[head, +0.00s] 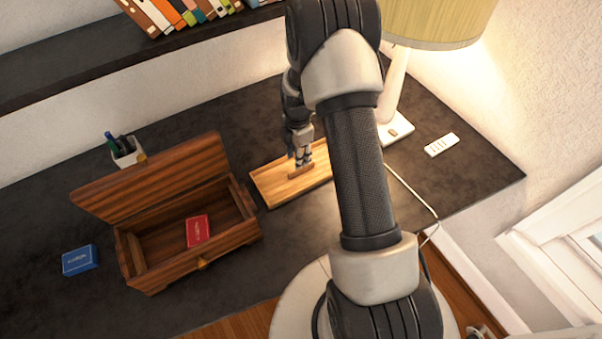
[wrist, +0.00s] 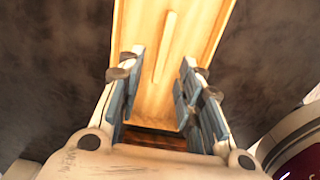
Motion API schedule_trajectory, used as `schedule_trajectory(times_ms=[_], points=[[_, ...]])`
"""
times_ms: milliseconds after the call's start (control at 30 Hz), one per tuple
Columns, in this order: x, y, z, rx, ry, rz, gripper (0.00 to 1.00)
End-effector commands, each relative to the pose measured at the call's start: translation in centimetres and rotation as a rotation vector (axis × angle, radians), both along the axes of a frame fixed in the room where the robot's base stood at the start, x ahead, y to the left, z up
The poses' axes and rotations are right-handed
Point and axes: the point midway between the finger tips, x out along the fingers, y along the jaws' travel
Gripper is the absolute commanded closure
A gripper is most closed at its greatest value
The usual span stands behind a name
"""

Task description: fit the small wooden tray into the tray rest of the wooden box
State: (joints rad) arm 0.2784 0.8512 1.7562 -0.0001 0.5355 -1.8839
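The small wooden tray (head: 271,188) is light wood and lies flat on the dark desk, right of the wooden box (head: 150,276). A raised bar (head: 301,171) runs lengthwise along its middle. The box is dark striped wood with its lid (head: 150,180) raised. The tray rest cannot be clearly made out. My gripper (head: 303,162) is over the middle of the tray, close to the bar. In the wrist view, the fingers (wrist: 158,92) are apart with the tray (wrist: 195,35) and bar (wrist: 165,48) showing between and beyond them. My arm hides the tray's right end.
A red card box (head: 198,231) lies inside the wooden box. A blue card box (head: 80,260) lies left of it. A pen holder (head: 128,152) stands behind. A lamp (head: 396,95) and a white remote (head: 441,145) are at the right. A bookshelf (head: 70,70) runs along the back.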

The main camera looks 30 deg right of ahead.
Motion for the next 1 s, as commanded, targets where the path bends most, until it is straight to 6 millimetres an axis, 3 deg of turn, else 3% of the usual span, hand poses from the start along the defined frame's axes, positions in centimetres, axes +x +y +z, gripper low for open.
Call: schedule_trajectory(times_ms=[100, 367, 633, 867, 1000], points=[[0.0, 0.0, -1.4, 0.000, 0.000, 0.000, 0.67], [-0.1, -0.4, -2.9, 0.000, -0.001, -0.001, 0.67], [-0.2, -1.0, -6.7, -0.001, 0.000, 0.000, 0.67], [-0.2, -1.0, -6.9, -0.001, -0.001, 0.000, 0.67], [-0.2, -1.0, -6.9, -0.001, -0.001, -0.001, 0.75]])
